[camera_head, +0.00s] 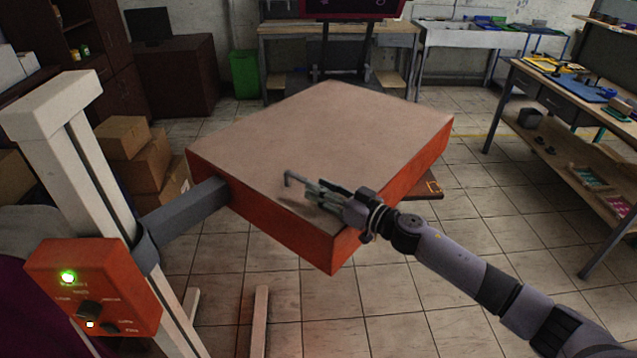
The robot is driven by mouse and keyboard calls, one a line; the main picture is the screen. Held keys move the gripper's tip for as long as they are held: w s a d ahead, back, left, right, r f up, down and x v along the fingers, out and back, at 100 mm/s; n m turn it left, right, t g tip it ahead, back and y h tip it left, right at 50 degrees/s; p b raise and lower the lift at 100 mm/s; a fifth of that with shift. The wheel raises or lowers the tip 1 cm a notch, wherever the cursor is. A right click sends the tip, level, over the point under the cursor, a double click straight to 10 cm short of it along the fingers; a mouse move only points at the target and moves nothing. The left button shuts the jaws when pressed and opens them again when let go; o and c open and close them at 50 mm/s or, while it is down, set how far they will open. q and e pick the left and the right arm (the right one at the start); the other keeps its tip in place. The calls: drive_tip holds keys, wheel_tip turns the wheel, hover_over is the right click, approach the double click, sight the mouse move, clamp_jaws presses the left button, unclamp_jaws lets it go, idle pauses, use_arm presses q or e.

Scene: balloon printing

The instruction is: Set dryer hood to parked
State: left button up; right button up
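The dryer hood (330,135) is a large flat orange-red box with a dull grey-pink top. It is held level in mid-view by a dark grey arm (185,213) that joins a white column (85,150) on the left. An orange control box (95,288) on the column has a lit green lamp (68,277) and a dark knob. My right gripper (308,190) reaches in from the right over the hood's near edge. A thin grey hooked piece shows at its fingertips. I cannot tell whether the fingers are closed on anything or touch the hood. My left gripper is out of view.
A wooden workbench (545,110) with tools stands on the right, another table at the back. Cardboard boxes (145,160) are stacked behind the column. A dark board with an orange mark (434,187) shows under the hood's right side. The tiled floor in front is mostly clear.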

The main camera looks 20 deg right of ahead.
drive_tip(key=shift+w+a, duration=0.35)
drive_tip(key=shift+w, duration=0.2)
drive_tip(key=shift+c, duration=0.5)
clamp_jaws()
